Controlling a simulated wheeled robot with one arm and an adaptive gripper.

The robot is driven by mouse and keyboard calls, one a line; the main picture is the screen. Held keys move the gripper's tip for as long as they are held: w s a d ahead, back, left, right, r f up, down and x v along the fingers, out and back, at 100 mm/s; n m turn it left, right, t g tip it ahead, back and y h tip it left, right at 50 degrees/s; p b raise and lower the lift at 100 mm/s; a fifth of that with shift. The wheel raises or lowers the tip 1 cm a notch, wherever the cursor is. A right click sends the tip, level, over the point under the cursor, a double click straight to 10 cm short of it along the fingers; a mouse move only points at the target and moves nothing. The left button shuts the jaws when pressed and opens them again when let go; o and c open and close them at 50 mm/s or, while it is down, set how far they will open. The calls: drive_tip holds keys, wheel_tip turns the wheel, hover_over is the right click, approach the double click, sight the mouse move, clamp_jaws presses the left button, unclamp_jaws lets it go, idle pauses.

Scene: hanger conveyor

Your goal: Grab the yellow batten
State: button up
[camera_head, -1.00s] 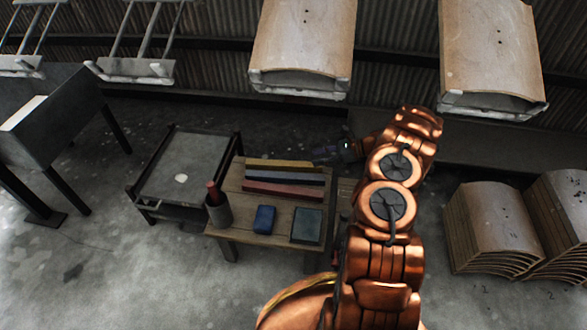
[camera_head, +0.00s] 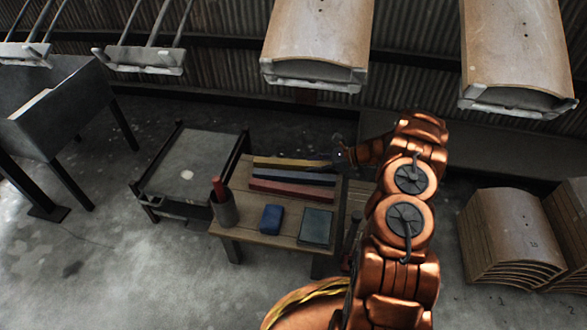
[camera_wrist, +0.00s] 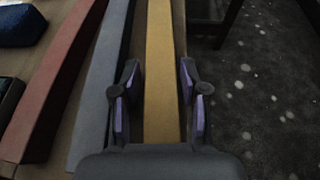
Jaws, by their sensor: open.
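The yellow batten (camera_head: 290,163) lies at the back edge of a small wooden table, behind a blue-grey batten (camera_head: 292,175) and a red batten (camera_head: 290,189). In the wrist view the yellow batten (camera_wrist: 161,75) runs lengthwise between the two purple-padded fingers of my gripper (camera_wrist: 160,100). The fingers are open, one on each side of it, with a gap visible on both sides. In the head view my gripper (camera_head: 338,160) is at the right end of the yellow batten, and its fingers are hard to make out.
The wooden table (camera_head: 245,233) also holds a cup with a red item (camera_head: 224,208), a blue block (camera_head: 271,219) and a dark flat box (camera_head: 315,226). A grey cart (camera_head: 190,175) stands to the left. Curved panels (camera_head: 515,235) are stacked at right. Hangers carry panels overhead.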

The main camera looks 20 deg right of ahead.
drive_tip(key=shift+a, duration=0.1)
clamp_jaws()
idle(0.3)
